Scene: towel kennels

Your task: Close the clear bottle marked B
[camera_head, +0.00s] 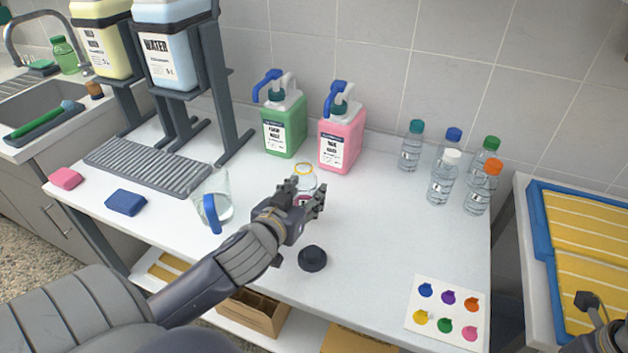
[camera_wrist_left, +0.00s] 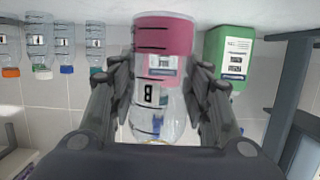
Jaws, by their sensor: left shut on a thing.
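The clear bottle marked B (camera_head: 305,174) stands upright on the white table, its open mouth ringed in yellow. In the left wrist view the picture is upside down, and the bottle (camera_wrist_left: 148,97) shows its B label between my fingers. My left gripper (camera_head: 306,194) is shut around the bottle's body and hides much of it in the head view. A dark round cap (camera_head: 312,258) lies on the table in front of the gripper, apart from the bottle. My right gripper (camera_head: 597,325) shows only partly at the lower right edge, and its jaws are unclear.
Green (camera_head: 284,124) and pink (camera_head: 341,140) pump jugs stand behind the bottle. A clear pitcher (camera_head: 222,190) with a blue handle stands left. Several capped bottles (camera_head: 443,178) stand at the back right. A colour-spot card (camera_head: 445,312) lies front right. The table's right middle is clear.

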